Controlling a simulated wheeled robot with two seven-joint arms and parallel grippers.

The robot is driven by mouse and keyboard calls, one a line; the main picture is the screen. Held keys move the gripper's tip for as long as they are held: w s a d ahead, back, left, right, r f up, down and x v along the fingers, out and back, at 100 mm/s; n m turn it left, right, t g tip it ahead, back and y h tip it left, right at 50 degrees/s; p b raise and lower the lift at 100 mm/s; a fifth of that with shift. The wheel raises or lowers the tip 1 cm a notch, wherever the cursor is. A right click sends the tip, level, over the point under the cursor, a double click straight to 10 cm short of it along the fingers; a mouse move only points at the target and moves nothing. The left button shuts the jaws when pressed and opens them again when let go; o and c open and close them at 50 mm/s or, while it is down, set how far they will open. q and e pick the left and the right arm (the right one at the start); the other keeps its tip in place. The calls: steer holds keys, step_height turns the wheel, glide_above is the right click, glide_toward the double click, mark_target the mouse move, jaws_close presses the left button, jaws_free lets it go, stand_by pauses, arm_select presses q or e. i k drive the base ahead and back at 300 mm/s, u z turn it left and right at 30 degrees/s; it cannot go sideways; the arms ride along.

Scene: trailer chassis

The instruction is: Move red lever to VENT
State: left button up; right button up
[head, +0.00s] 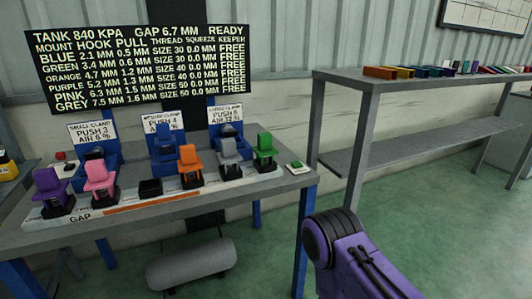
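No red lever or VENT label can be made out in the head view. A small red part (61,155) shows at the back left of the grey workbench (150,215); it is too small to tell whether it is a lever. A purple arm link of mine with a black joint fills the lower right. Neither of my grippers is in view.
The bench holds several coloured mounts, including purple (50,187), pink (98,177), orange (189,160) and green (264,147), with blue clamps (164,143) behind them. A grey tank (190,264) lies below. A grey shelf (400,140) stands right, beyond open green floor.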

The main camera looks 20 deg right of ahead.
mark_target(61, 155)
steer(key=u, duration=0.2)
steer(key=k, duration=0.55)
steer(key=u, duration=0.6)
steer(key=k, duration=0.8)
steer(key=u, duration=0.7)
steer(key=i, duration=1.75)
steer(key=z, duration=1.25)
steer(key=i, duration=0.6)
steer(key=z, duration=0.7)
